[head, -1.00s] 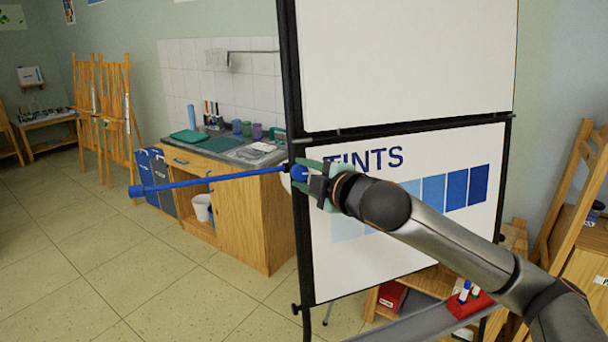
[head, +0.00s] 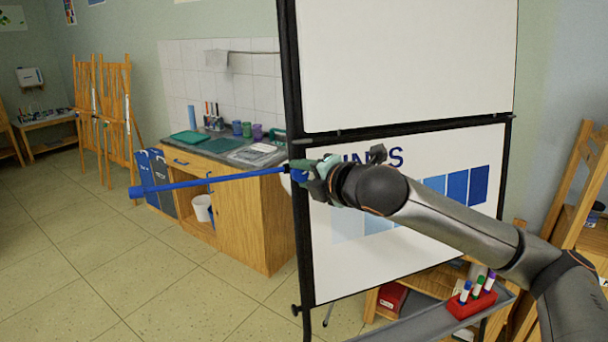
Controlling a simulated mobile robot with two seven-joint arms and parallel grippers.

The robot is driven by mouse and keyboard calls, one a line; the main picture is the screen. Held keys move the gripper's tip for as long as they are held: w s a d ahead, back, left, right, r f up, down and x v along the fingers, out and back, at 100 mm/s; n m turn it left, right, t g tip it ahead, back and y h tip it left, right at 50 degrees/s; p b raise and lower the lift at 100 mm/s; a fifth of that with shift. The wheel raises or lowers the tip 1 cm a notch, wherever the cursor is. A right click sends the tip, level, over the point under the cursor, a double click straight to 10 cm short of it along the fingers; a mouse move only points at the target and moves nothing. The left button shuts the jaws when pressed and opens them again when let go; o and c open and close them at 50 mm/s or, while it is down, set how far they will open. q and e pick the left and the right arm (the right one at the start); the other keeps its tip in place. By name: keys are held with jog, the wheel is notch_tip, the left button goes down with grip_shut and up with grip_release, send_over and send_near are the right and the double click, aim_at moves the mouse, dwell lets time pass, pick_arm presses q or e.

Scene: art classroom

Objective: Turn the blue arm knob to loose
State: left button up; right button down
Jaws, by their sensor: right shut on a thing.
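The blue arm (head: 215,180) is a long thin bar. It reaches left from the black frame of the board, nearly level, with a thicker blue end at its far left. The blue knob (head: 299,175) sits at the bar's right end, at the frame's left post. My right gripper (head: 304,172) is shut on the blue knob, and its fingers hide part of it. Any loose or tight marking on the knob cannot be made out. My left gripper is not in view.
The whiteboard (head: 400,60) stands above a lower panel (head: 350,270) with blue tint squares, close behind my right arm. A tray (head: 425,322) below holds a red marker holder (head: 472,303). A wooden sink cabinet (head: 245,220) stands behind the bar. The tiled floor at left is clear.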

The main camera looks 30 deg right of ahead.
jog(key=shift+f, duration=0.1)
dwell(0.3)
jog(key=shift+c, duration=2.3)
grip_release()
jog(key=shift+s, duration=0.1)
jog(key=b+v, duration=0.3)
jog(key=v, duration=0.9)
jog(key=shift+r, duration=0.2)
jog(key=shift+s, duration=0.1)
